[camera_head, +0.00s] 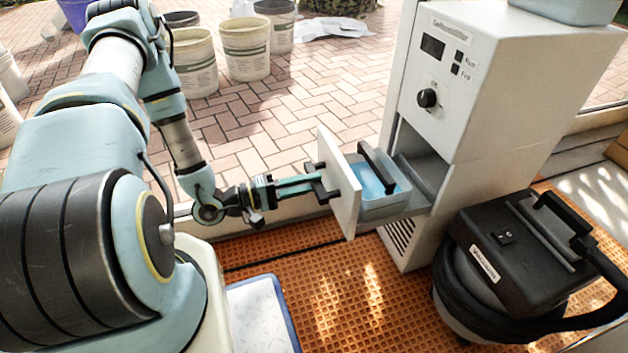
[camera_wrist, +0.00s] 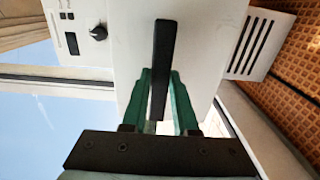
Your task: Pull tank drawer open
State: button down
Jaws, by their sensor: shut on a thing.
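The tank drawer (camera_head: 340,186) stands out from the front of the white dehumidifier cabinet (camera_head: 478,80). Behind its white front panel is a tank (camera_head: 386,188) with blue-looking water and a black carry handle (camera_head: 377,168) across it. My gripper (camera_head: 318,184) is at the outer face of the drawer front. In the wrist view my gripper (camera_wrist: 162,100) has its green fingers on both sides of the black drawer handle (camera_wrist: 161,60) and is shut on it. The drawer front (camera_wrist: 195,50) fills the middle of that view.
A black and grey vacuum (camera_head: 515,262) with a thick hose stands right of the cabinet on the orange grid mat (camera_head: 345,285). Several buckets (camera_head: 246,48) stand on the brick paving at the back. A blue-edged white panel (camera_head: 262,312) lies low in front.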

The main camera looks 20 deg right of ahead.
jog(key=c, duration=0.7)
grip_release()
jog(key=a, duration=0.3)
jog(key=a+p, duration=0.1)
jog(key=a, duration=0.3)
jog(key=a+p, duration=0.1)
jog(key=a, duration=0.2)
jog(key=shift+w+a, duration=0.3)
jog(key=shift+a, duration=0.1)
